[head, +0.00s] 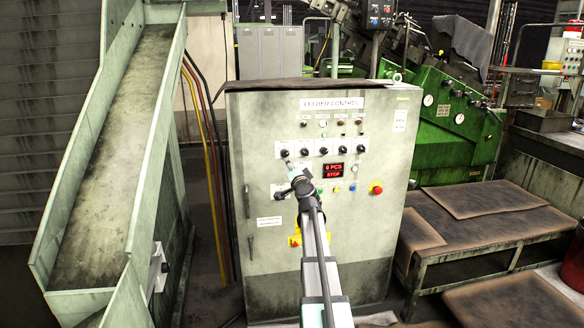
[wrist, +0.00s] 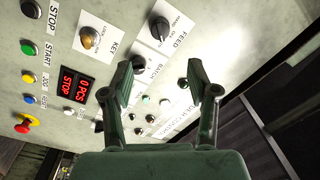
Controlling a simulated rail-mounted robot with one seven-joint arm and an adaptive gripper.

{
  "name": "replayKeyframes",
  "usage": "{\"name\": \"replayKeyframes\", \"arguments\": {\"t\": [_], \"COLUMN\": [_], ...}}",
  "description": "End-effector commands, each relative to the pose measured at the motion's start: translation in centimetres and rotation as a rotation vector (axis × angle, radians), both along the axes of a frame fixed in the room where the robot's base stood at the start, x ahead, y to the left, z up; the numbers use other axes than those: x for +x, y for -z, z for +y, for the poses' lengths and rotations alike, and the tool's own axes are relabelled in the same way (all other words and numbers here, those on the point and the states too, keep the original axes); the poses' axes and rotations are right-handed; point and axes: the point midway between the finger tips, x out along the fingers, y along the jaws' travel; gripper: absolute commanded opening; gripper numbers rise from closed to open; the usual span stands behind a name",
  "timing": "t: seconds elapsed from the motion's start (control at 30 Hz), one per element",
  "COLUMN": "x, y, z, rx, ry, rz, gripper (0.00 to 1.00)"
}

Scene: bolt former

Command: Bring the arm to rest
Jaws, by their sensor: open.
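My arm reaches out to the front of the feeder control cabinet (head: 375,255) in the head view. My gripper (wrist: 168,88) is open and empty in the wrist view, its two fingers apart in front of the panel. Between and beyond the fingers are small lamps and the black feed knob (wrist: 160,28). In the head view my gripper (head: 290,165) is small and partly hidden by my own wrist, close to the left part of the panel. I cannot tell whether it touches the panel.
The red display (head: 334,170) reads 0 PCS and STOP. A red emergency button (head: 376,188) sits at the panel's right. A metal chute (head: 125,130) stands at left. A green machine (head: 450,120) and a low brown-topped table (head: 475,215) are at right.

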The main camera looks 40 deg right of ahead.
Motion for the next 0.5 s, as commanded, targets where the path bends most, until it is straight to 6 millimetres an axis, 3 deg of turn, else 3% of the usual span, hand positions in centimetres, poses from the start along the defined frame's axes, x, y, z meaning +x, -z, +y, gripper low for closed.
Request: {"name": "replayKeyframes", "arguments": {"t": [0.33,0.43,0.5], "x": [0.2,0.5,0.1], "y": [0.2,1.1,2.7], "z": [0.3,1.6,3.6], "rx": [0.012,0.003,-0.021], "ry": [-0.017,-0.075,-0.141], "rz": [0.003,0.051,0.13], "gripper": [0.59,0.59,0.59]}}
